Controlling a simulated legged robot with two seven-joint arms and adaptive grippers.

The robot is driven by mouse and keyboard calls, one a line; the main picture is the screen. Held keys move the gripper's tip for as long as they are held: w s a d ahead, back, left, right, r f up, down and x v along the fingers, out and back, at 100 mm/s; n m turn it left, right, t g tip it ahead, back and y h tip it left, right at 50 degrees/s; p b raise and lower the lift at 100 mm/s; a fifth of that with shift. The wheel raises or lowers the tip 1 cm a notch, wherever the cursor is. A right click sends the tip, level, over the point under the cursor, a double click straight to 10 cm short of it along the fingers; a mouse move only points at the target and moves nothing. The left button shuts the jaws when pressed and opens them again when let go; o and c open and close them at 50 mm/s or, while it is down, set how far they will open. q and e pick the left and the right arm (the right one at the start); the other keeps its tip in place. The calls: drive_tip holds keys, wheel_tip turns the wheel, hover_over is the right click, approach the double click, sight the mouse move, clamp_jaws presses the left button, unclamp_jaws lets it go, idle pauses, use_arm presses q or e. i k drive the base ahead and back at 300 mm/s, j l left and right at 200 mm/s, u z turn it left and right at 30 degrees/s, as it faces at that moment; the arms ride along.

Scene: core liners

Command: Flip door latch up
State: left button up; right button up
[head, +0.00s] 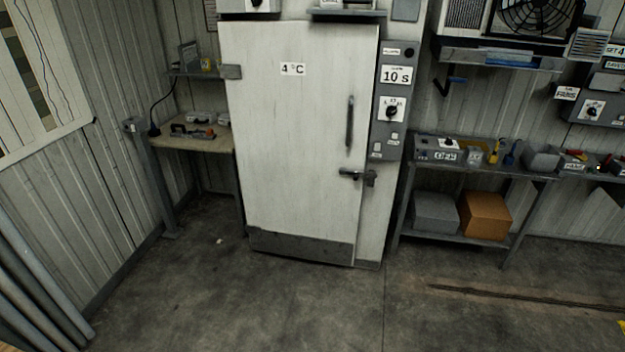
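A tall white door (295,150) marked "4°C" stands shut in the middle of the head view. Its dark latch (357,175) sits low on the right edge of the door, lying about level and reaching across to the frame. A dark upright handle (350,122) is above the latch. Neither of my grippers is in view, and nothing touches the latch.
A grey control panel (391,100) with a dial is right of the door. A shelf (480,168) with tools and two boxes stands further right. A small bench (190,142) is at the left. The concrete floor (290,300) before the door is mostly clear.

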sight(342, 171)
drive_tip(key=i+l+u, duration=0.15)
drive_tip(key=i, duration=0.5)
drive_tip(key=i+l+u, duration=0.15)
drive_tip(key=i+l, duration=0.3)
drive_tip(key=i, duration=0.2)
drive_tip(key=i+l+u, duration=0.15)
drive_tip(key=i+l, duration=0.25)
drive_tip(key=i, duration=0.25)
drive_tip(key=i+l+u, duration=0.2)
drive_tip(key=i+l, duration=0.25)
drive_tip(key=i, duration=0.15)
